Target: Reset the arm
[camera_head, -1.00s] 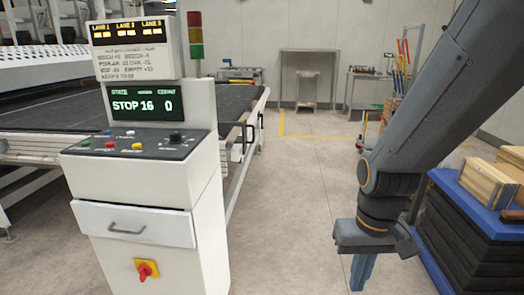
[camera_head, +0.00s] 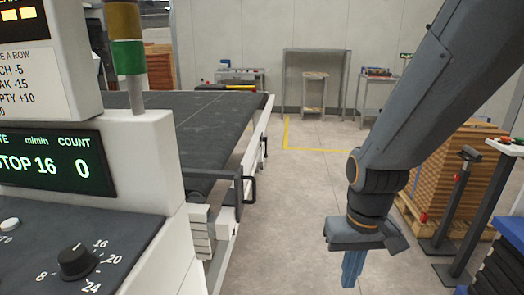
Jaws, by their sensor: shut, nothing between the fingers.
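My arm comes down from the upper right in the head view, with my gripper (camera_head: 352,270) hanging at its lower end. The fingers are blue, point down and are closed together with nothing between them. The gripper is over bare floor, to the right of the conveyor table and apart from everything around it.
A control console (camera_head: 100,165) with a dark screen reading STOP 16 and 0 is close on the left. A dark conveyor table (camera_head: 215,110) runs beyond it. Stacked wooden boards (camera_head: 455,160) and a post-mounted device (camera_head: 455,200) stand at right. The floor (camera_head: 285,210) between is clear.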

